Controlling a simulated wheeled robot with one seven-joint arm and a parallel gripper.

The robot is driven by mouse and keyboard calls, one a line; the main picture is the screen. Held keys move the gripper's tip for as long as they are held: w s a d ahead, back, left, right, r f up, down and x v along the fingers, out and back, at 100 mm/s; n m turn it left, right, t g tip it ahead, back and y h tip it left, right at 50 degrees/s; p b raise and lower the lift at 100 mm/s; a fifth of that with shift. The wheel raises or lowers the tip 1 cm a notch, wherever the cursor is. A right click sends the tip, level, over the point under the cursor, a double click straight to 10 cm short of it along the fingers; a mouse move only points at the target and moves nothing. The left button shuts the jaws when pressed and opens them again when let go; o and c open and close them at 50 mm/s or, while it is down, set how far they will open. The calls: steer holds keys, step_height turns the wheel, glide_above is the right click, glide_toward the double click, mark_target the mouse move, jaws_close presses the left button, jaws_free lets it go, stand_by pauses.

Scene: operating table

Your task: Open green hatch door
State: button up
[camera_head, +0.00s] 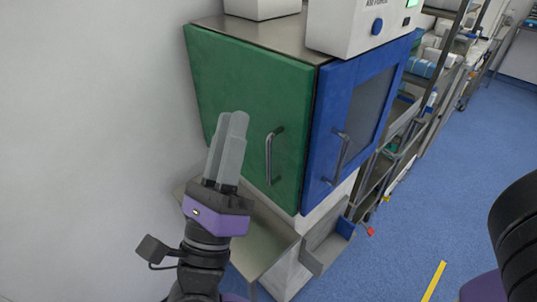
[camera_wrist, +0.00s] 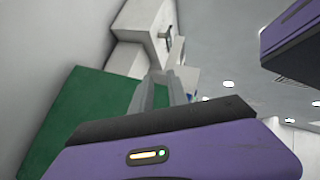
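The green hatch door (camera_head: 245,90) is shut on the left face of a metal-topped cabinet. Its vertical grey bar handle (camera_head: 270,157) is near the door's right edge. My gripper (camera_head: 234,118) is in front of the door, left of the handle and apart from it in the picture. Its two long grey fingers point up and lie close together, with nothing seen between them. In the wrist view, the green door (camera_wrist: 85,115) fills the left and the fingers (camera_wrist: 161,80) show in the middle. The handle does not show there.
A blue door (camera_head: 330,125) with a window and its own handle (camera_head: 341,158) adjoins the green door on the right. White devices (camera_head: 350,27) stand on top. A metal ledge (camera_head: 265,240) juts out below. A white wall (camera_head: 90,120) is close on the left. Blue floor (camera_head: 440,170) lies open at right.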

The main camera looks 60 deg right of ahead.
step_height(320, 180, down, 4)
steer(key=w+d+m+g+y, duration=0.1)
steer(key=d+m+g+y, duration=0.25)
steer(key=m+g, duration=0.35)
steer(key=m+g+y, duration=0.1)
steer(key=m+y, duration=0.3)
steer(key=m, duration=0.1)
glide_toward(267, 152)
steer(key=d, duration=0.5)
steer(key=d+p, duration=0.1)
steer(key=d, duration=0.2)
steer(key=s+d, duration=0.1)
steer(key=d, duration=0.1)
steer(key=shift+d+r, duration=0.2)
steer(key=shift+d, duration=0.05)
jaws_close()
